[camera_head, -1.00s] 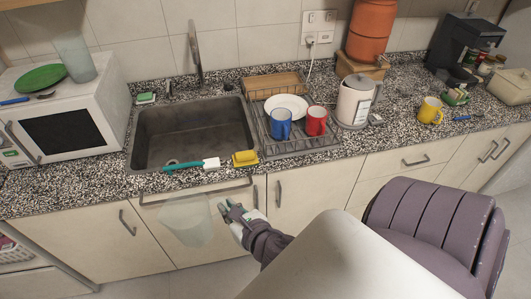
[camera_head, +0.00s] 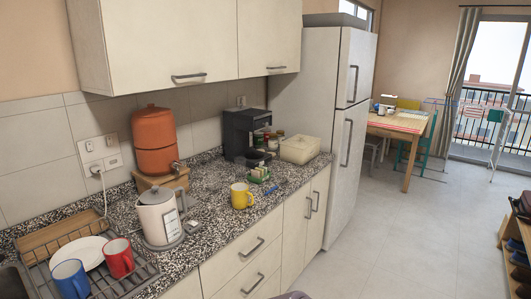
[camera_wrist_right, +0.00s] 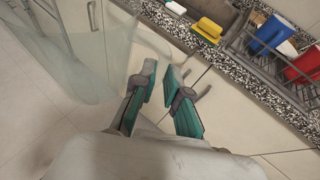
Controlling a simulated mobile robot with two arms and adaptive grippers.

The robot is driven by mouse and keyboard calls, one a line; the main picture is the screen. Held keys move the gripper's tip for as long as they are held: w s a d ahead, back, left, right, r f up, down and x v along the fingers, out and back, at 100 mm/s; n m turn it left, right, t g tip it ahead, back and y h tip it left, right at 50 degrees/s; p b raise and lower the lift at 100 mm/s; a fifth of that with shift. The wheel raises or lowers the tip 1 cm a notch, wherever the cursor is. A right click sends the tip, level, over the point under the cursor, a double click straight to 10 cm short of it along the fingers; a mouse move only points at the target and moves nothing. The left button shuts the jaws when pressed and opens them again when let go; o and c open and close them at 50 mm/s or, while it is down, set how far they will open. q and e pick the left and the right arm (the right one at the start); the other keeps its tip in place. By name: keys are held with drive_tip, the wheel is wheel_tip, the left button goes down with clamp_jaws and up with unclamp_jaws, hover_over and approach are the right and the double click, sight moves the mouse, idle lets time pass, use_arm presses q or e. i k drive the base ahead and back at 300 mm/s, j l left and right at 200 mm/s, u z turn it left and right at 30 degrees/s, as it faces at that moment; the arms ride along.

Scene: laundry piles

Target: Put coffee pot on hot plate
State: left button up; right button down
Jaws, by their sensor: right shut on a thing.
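My right gripper (camera_wrist_right: 163,85) shows in the right wrist view with teal finger pads, shut on a clear, see-through vessel (camera_wrist_right: 75,55) that looks like the coffee pot. The vessel is to the upper left of the fingers, in front of the cabinet doors and below the counter edge. Its exact grip point is hard to make out. A black coffee machine (camera_head: 240,130) stands at the back of the counter, left of the fridge, in the head view. Its hot plate cannot be made out clearly. My left gripper is in neither current view.
On the counter (camera_head: 215,215) are a white kettle (camera_head: 156,216), a yellow mug (camera_head: 240,196), an orange water dispenser (camera_head: 153,140), a cream box (camera_head: 300,149) and jars. A dish rack (camera_head: 135,276) is at left. The fridge (camera_head: 310,120) bounds the counter's right end.

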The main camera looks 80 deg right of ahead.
sight(257, 155)
drive_tip(key=k+l+z, duration=0.2)
drive_tip(key=l, duration=1.3)
drive_tip(key=k+l+z, duration=0.15)
drive_tip(key=l, duration=1.4)
drive_tip(key=k+l+z, duration=0.2)
drive_tip(key=l, duration=1.35)
drive_tip(key=i+l, duration=0.45)
drive_tip(key=l, duration=0.1)
